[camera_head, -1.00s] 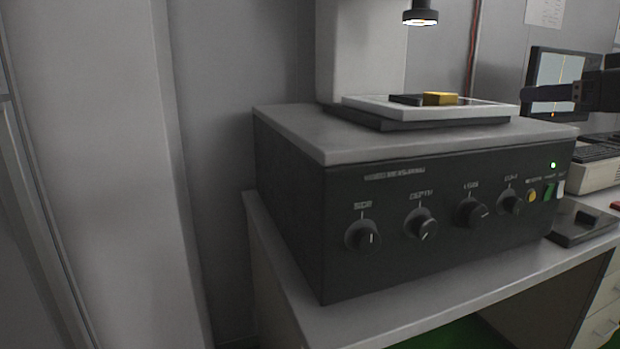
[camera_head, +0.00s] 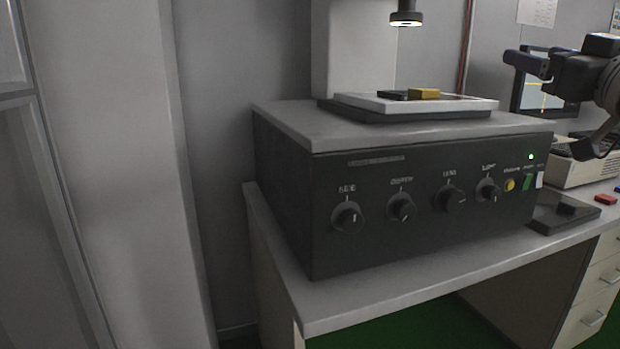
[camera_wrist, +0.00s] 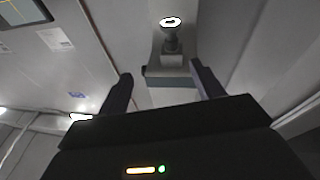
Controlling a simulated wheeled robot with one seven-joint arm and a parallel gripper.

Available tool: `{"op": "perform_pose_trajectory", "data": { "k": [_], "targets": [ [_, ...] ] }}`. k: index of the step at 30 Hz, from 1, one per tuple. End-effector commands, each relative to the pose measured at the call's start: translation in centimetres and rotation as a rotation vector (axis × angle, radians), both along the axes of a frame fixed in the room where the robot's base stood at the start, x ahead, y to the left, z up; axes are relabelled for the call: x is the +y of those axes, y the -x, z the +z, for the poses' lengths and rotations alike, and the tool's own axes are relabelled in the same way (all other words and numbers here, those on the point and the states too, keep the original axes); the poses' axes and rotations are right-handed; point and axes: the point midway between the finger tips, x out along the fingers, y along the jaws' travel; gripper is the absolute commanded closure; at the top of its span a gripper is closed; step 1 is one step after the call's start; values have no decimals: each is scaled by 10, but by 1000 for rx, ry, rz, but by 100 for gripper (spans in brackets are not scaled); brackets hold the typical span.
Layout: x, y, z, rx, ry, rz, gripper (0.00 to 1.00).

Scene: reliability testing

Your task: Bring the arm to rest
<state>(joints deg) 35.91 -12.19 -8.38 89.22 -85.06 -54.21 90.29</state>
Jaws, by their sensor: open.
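My gripper (camera_head: 530,65) is at the right edge of the head view, raised in front of the monitor and right of the test machine. Its dark fingers point left, and nothing shows between them. In the wrist view my gripper (camera_wrist: 162,76) has its two fingers spread apart and empty. My dark arm links run out of the head view at the right.
The dark machine (camera_head: 420,215) with knobs stands on a grey bench (camera_head: 370,295). A yellow block (camera_head: 424,93) lies on its white stage (camera_head: 460,105) under a lamp (camera_head: 406,17). A red block (camera_head: 605,199) lies at the right. Green floor (camera_head: 400,330) shows below.

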Motion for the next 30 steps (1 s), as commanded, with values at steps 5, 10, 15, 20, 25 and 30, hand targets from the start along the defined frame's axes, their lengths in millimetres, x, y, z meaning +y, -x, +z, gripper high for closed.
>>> {"op": "perform_pose_trajectory", "data": {
  "k": [5, 10, 15, 20, 25, 30],
  "targets": [
    [6, -1, -2, -108, -63, -152, 33],
    [6, 5, -60, -30, -168, -396, 33],
    [30, 25, -178, 317, -213, -550, 33],
    [74, 62, -287, 690, -169, -532, 33],
    [126, 117, -377, 1036, -80, -402, 33],
    [162, 161, -425, 1244, -6, -267, 33]
  ]
}}
